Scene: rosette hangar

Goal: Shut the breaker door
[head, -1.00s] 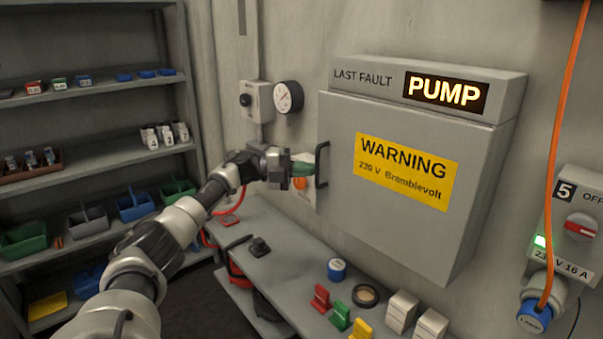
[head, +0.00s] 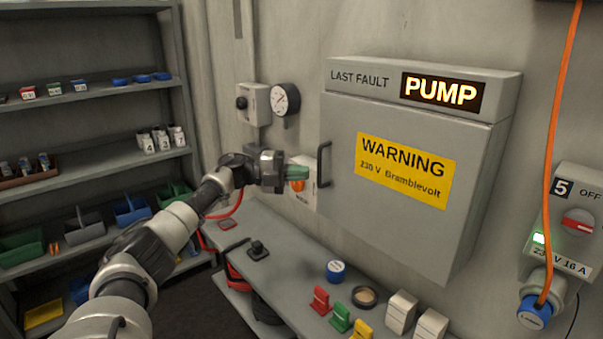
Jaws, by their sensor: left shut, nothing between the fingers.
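The grey breaker door (head: 385,225) is the front of a wall cabinet and carries a yellow warning label (head: 403,171). It looks flush with the cabinet or very nearly so; I cannot make out a gap along its left edge. Its dark handle (head: 323,164) is on the left side of the door. My left gripper (head: 303,173), with green fingers, is shut and empty just left of the handle, apart from it, in front of a small box with an orange knob. My right gripper is not in view.
A bench (head: 285,270) below holds a blue-topped round item (head: 336,270), red, green and yellow clips and white blocks. A gauge (head: 285,99) and switch box (head: 253,103) are on the wall. An orange cable (head: 551,150) hangs at right. Shelves (head: 80,100) stand at left.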

